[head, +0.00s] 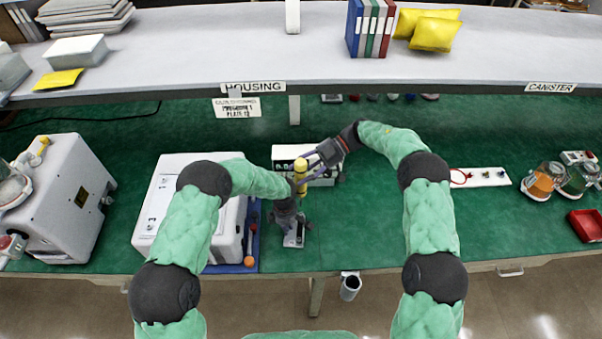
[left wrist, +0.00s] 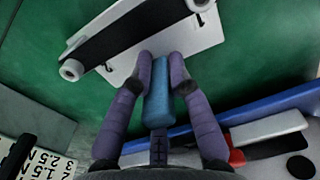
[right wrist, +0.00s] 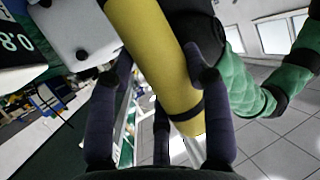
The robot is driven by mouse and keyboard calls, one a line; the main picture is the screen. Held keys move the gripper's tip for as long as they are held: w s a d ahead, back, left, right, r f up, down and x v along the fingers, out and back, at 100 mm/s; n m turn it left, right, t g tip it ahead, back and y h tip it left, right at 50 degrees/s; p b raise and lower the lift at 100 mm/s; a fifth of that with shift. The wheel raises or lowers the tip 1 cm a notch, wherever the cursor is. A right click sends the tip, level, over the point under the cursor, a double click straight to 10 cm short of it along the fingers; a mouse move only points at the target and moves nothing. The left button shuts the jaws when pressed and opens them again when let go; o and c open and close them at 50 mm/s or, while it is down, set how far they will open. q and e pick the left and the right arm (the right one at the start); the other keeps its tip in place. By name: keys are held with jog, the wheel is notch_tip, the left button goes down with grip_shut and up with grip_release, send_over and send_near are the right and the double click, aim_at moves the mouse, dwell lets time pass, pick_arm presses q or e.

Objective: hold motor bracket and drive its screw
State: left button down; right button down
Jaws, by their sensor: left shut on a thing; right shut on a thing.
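The motor bracket appears as a pale plate (head: 293,240) on the green bench mat; in the left wrist view the pale plate (left wrist: 195,38) carries a black bar. My left gripper (head: 290,213) is over the plate, and its fingers (left wrist: 161,72) are closed on either side of a blue cylindrical part (left wrist: 159,105). My right gripper (head: 308,172) is shut on a yellow driver (head: 300,171), held above and beside the left gripper. The driver's yellow body (right wrist: 160,60) slants between the fingers (right wrist: 160,90). The driver's tip and the screw cannot be made out.
A white device (head: 318,181) with a dark display stands behind the grippers. A large white machine (head: 165,195) and a blue tray (head: 252,242) holding a red-and-orange tool are at left. The overhead shelf (head: 200,60) spans the back.

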pick_arm(q)
jog(key=c, duration=1.1)
grip_release()
pick_arm(e)
jog(key=shift+r, duration=0.1)
pick_arm(q)
notch_tip(320, 180, up, 12)
jog(key=shift+s+f, duration=0.1)
